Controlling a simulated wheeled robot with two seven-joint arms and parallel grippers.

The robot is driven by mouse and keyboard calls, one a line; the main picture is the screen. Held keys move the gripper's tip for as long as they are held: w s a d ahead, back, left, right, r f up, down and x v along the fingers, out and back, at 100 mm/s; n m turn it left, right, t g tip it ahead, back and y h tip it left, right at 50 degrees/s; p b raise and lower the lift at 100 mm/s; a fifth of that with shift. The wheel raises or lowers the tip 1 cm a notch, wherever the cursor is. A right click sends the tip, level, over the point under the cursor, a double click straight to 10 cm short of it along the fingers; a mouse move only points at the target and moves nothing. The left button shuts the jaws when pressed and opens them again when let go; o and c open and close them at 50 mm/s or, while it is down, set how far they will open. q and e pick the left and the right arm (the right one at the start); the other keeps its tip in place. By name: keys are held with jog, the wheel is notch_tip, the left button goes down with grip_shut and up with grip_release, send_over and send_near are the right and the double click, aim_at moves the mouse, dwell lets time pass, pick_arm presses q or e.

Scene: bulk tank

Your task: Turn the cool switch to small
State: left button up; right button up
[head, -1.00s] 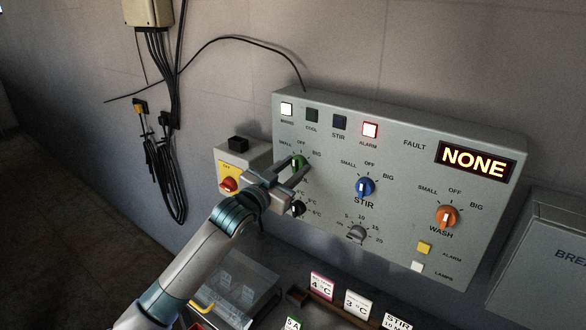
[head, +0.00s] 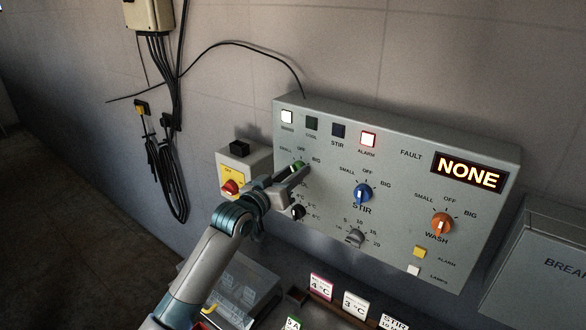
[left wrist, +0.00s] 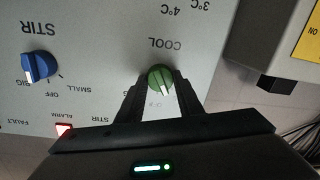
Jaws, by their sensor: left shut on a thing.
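The green cool switch (head: 297,167) is at the upper left of the grey control panel, partly hidden by my left gripper (head: 299,172). In the left wrist view, upside down, the cool switch (left wrist: 160,79) sits between the two dark fingers of my left gripper (left wrist: 158,88), which is shut on it. Its white pointer points down and slightly right there, near OFF and a little toward the SMALL side. The SMALL label (head: 285,149) shows left of OFF in the head view. My right gripper is not in view.
The panel (head: 330,185) also has a blue stir knob (head: 362,193), an orange wash knob (head: 442,225) and smaller knobs below. Several labelled cards stand below the panel.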

pick_arm(q)
jog(key=shift+r+n+p, duration=0.1)
jog(key=shift+n+p, duration=0.9)
jog(key=shift+n, duration=0.9)
jog(key=o, duration=1.1)
jog(key=shift+c, duration=0.2)
jog(key=shift+s+a, duration=0.1)
jog(key=shift+a, duration=0.05)
jog(key=b+v, duration=0.5)
jog(key=v, duration=1.2)
jog(key=shift+a+r, duration=0.2)
jog(key=shift+r, duration=0.05)
